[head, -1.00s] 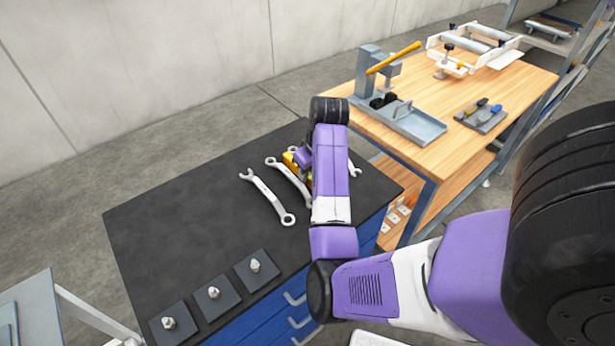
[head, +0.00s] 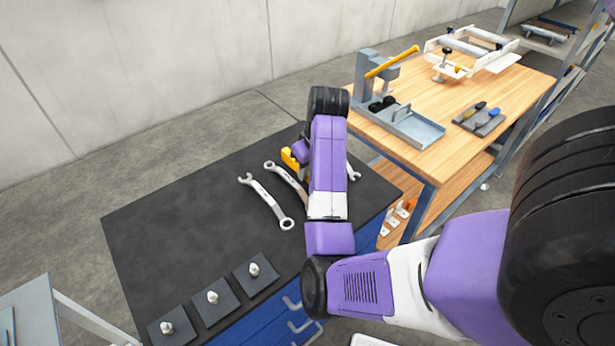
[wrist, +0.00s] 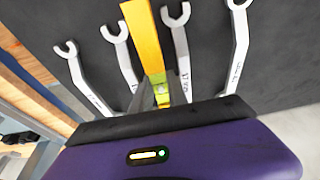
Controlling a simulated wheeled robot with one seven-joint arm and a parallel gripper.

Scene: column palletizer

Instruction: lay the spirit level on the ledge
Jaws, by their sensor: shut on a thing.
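The spirit level is a yellow bar (wrist: 146,42) with a greenish vial, seen in the wrist view. My gripper (wrist: 161,92) is shut on it, with the bar reaching out past the fingers toward the top of the picture. In the head view a short part of the yellow level (head: 289,158) shows left of my arm, over the dark bench top; my arm hides the rest of it and most of the gripper. Its exact height over the bench is hard to tell. I cannot make out a ledge for certain in either view.
Several wrenches lie on the dark bench top (head: 170,235), one (head: 266,200) left of the level and others close around it. Three dark plates with pale knobs (head: 212,298) line the front edge. A wooden workbench (head: 440,150) with a grey press stands right. The bench's left middle is clear.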

